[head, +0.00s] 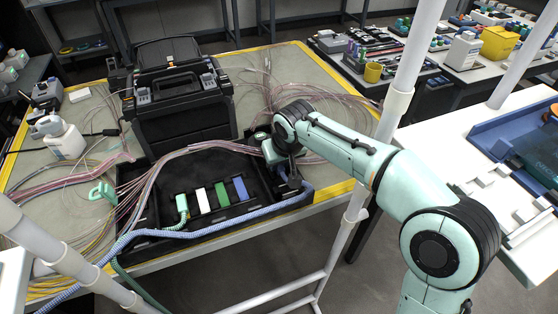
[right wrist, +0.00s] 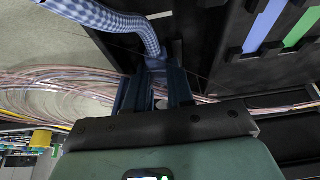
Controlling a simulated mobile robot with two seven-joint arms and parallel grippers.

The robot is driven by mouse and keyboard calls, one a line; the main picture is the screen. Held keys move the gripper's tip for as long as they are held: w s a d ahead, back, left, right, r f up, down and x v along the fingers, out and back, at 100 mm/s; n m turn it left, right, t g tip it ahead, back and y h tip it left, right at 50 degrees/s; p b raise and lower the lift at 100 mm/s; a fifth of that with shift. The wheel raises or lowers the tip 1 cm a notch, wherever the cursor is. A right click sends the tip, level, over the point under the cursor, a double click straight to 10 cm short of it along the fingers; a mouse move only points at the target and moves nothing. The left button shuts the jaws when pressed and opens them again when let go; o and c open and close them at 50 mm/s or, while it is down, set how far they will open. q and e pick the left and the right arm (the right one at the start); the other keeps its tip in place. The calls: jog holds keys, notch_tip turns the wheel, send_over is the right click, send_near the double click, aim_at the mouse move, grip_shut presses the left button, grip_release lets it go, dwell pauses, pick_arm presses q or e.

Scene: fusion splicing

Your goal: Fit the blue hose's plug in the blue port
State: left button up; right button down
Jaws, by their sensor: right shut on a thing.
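The blue braided hose (head: 215,228) runs from the lower left along the front of the black tray to my right gripper (head: 291,186). In the right wrist view the hose (right wrist: 110,16) bends down to its end between the two fingers of my right gripper (right wrist: 155,75). The gripper is shut on that end, and the fingers hide most of the plug. The blue strip (head: 239,188), at the blue port's place, is left of the gripper; it also shows in the right wrist view (right wrist: 264,25). The port's opening is not clear. My left gripper is not in view.
A green hose end (head: 182,207) sits at the left of the row, beside white (head: 203,201) and green (head: 222,194) strips. Pink fibre bundles (head: 165,158) cross the black tray (head: 265,190). A black case (head: 183,112) stands behind. A white post (head: 352,220) stands at right.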

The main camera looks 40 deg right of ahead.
jog(key=shift+f, duration=0.25)
jog(key=c, duration=0.9)
grip_release()
jog(key=shift+s+a, duration=0.1)
jog(key=shift+f, duration=0.15)
jog(key=shift+s+r, duration=0.2)
jog(key=shift+r, duration=0.2)
pick_arm(q)
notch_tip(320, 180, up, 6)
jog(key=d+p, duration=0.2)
jog(key=p, duration=0.2)
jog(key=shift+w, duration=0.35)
pick_arm(e)
jog(key=v, duration=1.3)
jog(key=shift+w+r, duration=0.2)
